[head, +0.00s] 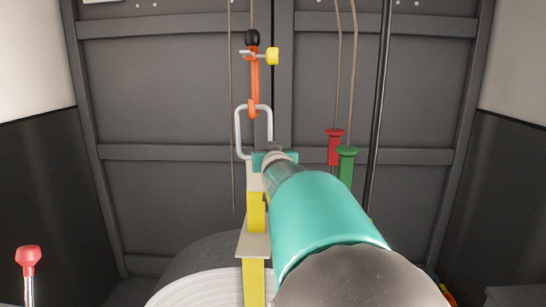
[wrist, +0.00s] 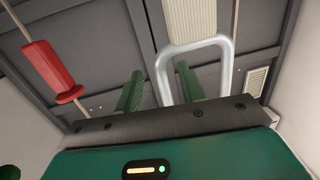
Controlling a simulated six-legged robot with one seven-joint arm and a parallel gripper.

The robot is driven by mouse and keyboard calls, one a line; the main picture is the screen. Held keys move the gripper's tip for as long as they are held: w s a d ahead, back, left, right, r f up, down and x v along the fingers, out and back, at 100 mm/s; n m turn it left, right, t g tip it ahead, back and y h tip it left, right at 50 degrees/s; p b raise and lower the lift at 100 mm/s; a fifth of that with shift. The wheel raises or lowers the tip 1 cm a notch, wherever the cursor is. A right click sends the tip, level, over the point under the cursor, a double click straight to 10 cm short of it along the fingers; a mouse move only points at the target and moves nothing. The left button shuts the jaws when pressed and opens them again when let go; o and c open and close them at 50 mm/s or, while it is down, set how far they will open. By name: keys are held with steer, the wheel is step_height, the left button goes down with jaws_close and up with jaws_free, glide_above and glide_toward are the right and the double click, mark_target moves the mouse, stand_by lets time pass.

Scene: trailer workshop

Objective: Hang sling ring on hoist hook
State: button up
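The orange hoist hook (head: 255,80) hangs in the upper middle of the head view. The silver sling ring (head: 238,133) is upright, its top bar crossing the lower end of the hook and appearing to sit in it. A yellow and white sling (head: 257,213) runs down below the ring. My gripper (head: 275,154) is at the ring's lower right side. In the wrist view the ring (wrist: 226,65) shows beyond my green fingers (wrist: 158,88), which stand apart. One ring leg shows between them, with gaps visible on both sides. The hook is not discernible in the wrist view.
A red handle (head: 334,147) and a green handle (head: 346,165) hang on cords to the right of my gripper. The red one also shows in the wrist view (wrist: 54,70). A pale round top (head: 195,289) is below. A red-knobbed lever (head: 28,258) stands at lower left.

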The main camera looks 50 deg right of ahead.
steer(key=v, duration=1.3)
steer(key=shift+s+a, duration=0.2)
steer(key=shift+r, duration=0.1)
steer(key=w+a+f+n+g+y, duration=0.15)
steer(key=a+f+y, duration=0.3)
steer(key=a, duration=0.45)
steer(key=w+a+f+n+y, duration=0.1)
steer(key=a+f+n+y, duration=0.3)
steer(key=a, duration=0.5)
steer(key=s+a+f+n+g+y, duration=0.1)
steer(key=s+a+f+g, duration=0.1)
steer(key=s+a+f, duration=0.3)
steer(key=s+a+f+n+g+y, duration=0.2)
steer(key=s+a+f, duration=0.4)
steer(key=a, duration=0.5)
steer(key=shift+f+g, duration=0.7)
steer(key=shift+g, duration=0.15)
